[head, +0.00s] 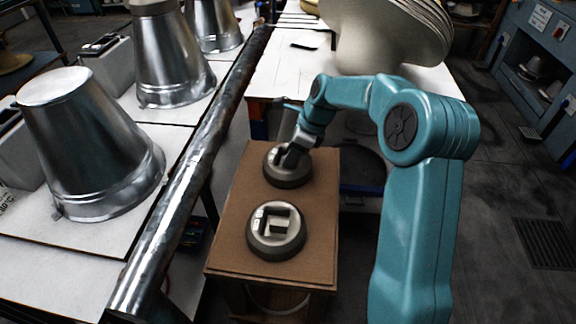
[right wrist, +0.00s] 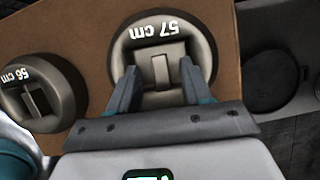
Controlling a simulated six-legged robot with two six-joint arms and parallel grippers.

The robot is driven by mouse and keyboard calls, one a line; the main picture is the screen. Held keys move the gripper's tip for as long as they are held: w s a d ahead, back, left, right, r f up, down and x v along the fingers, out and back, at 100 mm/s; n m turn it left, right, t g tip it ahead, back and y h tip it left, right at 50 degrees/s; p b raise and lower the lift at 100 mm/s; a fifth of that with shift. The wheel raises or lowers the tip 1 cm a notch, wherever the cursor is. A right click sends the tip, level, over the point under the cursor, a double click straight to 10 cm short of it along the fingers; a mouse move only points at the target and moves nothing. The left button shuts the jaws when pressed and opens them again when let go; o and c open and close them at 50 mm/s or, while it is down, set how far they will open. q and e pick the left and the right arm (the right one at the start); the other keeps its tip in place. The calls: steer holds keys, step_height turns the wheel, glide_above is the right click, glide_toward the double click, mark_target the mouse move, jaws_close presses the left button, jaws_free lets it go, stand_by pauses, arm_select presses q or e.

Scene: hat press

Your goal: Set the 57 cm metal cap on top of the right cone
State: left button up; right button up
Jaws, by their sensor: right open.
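The 57 cm metal cap (right wrist: 160,28) is a round grey disc with a raised block handle, marked "57 cm". In the head view it is the farther cap (head: 290,181) on the brown board, partly hidden by my right gripper (head: 291,156). In the right wrist view, the gripper's fingers (right wrist: 159,72) are open, one on each side of the handle, with gaps visible. I cannot tell how deep they reach. Silver cones stand on the left table: a near one (head: 85,140), a middle one (head: 170,60) and a far one (head: 216,28). My left gripper is out of view.
The 56 cm cap (head: 275,246) lies nearer on the brown board (head: 235,235); it also shows in the right wrist view (right wrist: 62,100). A dark metal rail (head: 190,185) runs between board and cones. A large pale stacked shape (head: 385,35) stands behind my right arm.

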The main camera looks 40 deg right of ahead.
steer(key=shift+w+a+f, duration=0.15)
steer(key=shift+w+f, duration=0.15)
steer(key=shift+f, duration=0.35)
steer(key=shift+s+r, duration=0.1)
jaws_close()
steer(key=shift+r, duration=0.1)
stand_by(0.8)
